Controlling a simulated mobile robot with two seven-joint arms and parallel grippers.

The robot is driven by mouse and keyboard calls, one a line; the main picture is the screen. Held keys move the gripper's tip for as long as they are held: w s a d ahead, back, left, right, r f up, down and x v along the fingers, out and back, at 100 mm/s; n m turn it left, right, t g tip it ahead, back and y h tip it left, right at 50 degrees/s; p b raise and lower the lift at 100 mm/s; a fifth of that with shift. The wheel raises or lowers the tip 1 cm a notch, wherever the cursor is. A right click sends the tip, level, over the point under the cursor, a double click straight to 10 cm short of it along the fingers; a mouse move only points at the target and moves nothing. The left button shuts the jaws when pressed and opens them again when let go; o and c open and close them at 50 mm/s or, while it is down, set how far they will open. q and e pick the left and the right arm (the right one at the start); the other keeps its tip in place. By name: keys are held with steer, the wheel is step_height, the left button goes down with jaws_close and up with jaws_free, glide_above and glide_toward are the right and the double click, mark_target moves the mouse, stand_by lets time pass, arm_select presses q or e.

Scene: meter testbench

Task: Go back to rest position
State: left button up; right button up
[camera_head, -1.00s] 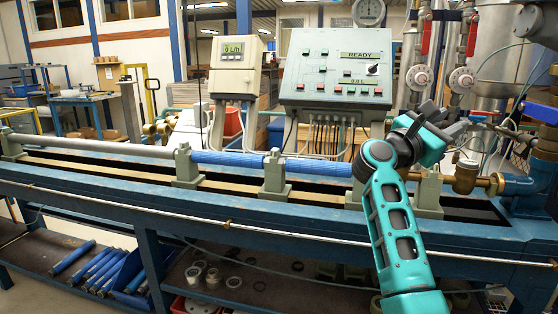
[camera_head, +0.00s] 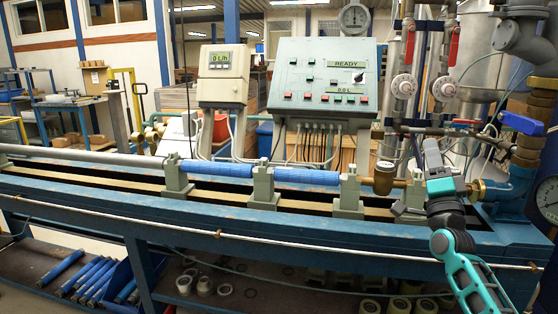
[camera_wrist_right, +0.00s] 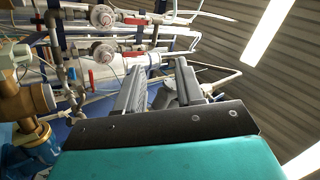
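My right gripper (camera_head: 431,150) points up at the right of the bench, in front of the pipework. Its teal wrist and arm come in from the lower right. In the right wrist view the two grey fingers of this gripper (camera_wrist_right: 160,75) stand apart with nothing visible held between them. My left gripper is not in view.
The blue bench (camera_head: 200,225) runs across the view, carrying blue pipe sections (camera_head: 217,169) in grey supports and a brass fitting (camera_head: 384,178). A control panel (camera_head: 322,80) reading READY and a meter display (camera_head: 222,65) stand behind. Valves and pipes crowd the right.

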steer(key=w+f+n+g+y, duration=0.35)
steer(key=f+n+g, duration=0.35)
steer(key=f+n, duration=0.7)
steer(key=s+a+f+n+g, duration=0.1)
steer(key=s+a+f+n, duration=0.1)
steer(key=s+a+f, duration=0.35)
steer(key=s+a+f+n+g, duration=0.2)
steer(key=s+f, duration=0.1)
steer(key=f, duration=0.5)
steer(key=s+a+f+g, duration=0.1)
steer(key=s+a+f, duration=0.2)
steer(key=s, duration=0.6)
steer(key=s+a+f+g+y, duration=0.1)
steer(key=s+a+f+g, duration=0.1)
steer(key=s+f, duration=0.4)
steer(key=s+a+f+g+y, duration=0.1)
steer(key=s+a+f, duration=0.4)
steer(key=s, duration=0.8)
steer(key=shift+s+m, duration=0.25)
steer(key=shift+m, duration=0.15)
steer(key=shift+w+y, duration=0.1)
steer(key=shift+y, duration=0.15)
